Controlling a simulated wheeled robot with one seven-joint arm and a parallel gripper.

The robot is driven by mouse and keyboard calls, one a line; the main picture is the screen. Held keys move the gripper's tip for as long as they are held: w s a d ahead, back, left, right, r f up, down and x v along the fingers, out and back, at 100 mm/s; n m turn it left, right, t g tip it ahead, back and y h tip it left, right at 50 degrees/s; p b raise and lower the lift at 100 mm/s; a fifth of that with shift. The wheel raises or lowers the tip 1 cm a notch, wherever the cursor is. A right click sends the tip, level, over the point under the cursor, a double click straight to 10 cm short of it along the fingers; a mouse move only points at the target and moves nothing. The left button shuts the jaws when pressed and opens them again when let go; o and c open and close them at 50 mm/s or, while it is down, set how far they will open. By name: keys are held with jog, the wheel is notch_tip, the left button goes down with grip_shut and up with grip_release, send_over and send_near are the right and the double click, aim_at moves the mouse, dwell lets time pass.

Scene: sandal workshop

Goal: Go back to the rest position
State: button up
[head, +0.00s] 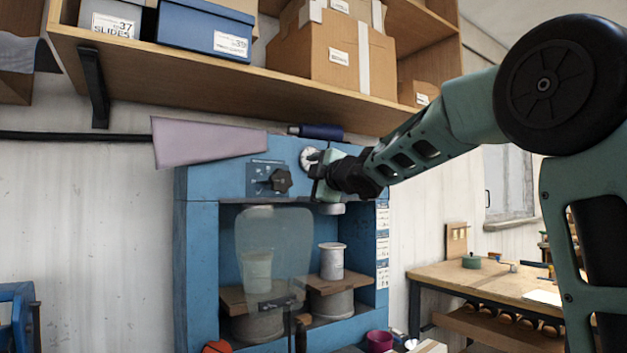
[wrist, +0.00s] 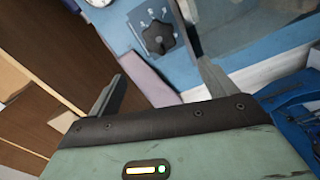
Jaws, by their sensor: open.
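My gripper (head: 322,188) is at the front of the blue machine (head: 200,250), close to the round gauge (head: 308,158) and right of the black knob (head: 280,180). In the wrist view its two fingers stand wide apart and nothing is between them (wrist: 160,78). The knob (wrist: 160,36) shows beyond the fingertips there, apart from them. My arm reaches in from the right of the head view. How far the fingertips are from the machine's face I cannot tell.
A clear shield (head: 275,235) hangs before the machine's opening, which holds a white spool-shaped piece (head: 332,262). A wooden shelf (head: 220,62) with boxes runs above my arm. A lilac duct (head: 208,142) is at the left. A workbench (head: 480,278) stands at right.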

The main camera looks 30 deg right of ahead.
dwell(0.5)
jog(key=s+a+f+m+g, duration=0.2)
jog(key=s+a+f+g, duration=0.15)
jog(key=a+f, duration=0.4)
jog(key=s+a+f+m+g+y, duration=0.1)
jog(key=s+a+f+m+g, duration=0.1)
jog(key=s+a+f, duration=0.55)
jog(key=s+a+f+m+g, duration=0.25)
jog(key=a+f, duration=0.25)
jog(key=f, duration=0.4)
jog(key=s+a+f+g, duration=0.1)
jog(key=s+f+g, duration=0.2)
jog(key=s, duration=0.6)
jog(key=s+a+f+m+g+h, duration=0.1)
jog(key=s+a+f+g, duration=0.1)
jog(key=s+f, duration=0.5)
jog(key=s+a+f+g, duration=0.2)
jog(key=s+f+g, duration=0.3)
jog(key=s, duration=0.8)
jog(key=shift+s+f, duration=0.25)
jog(key=shift+f, duration=0.2)
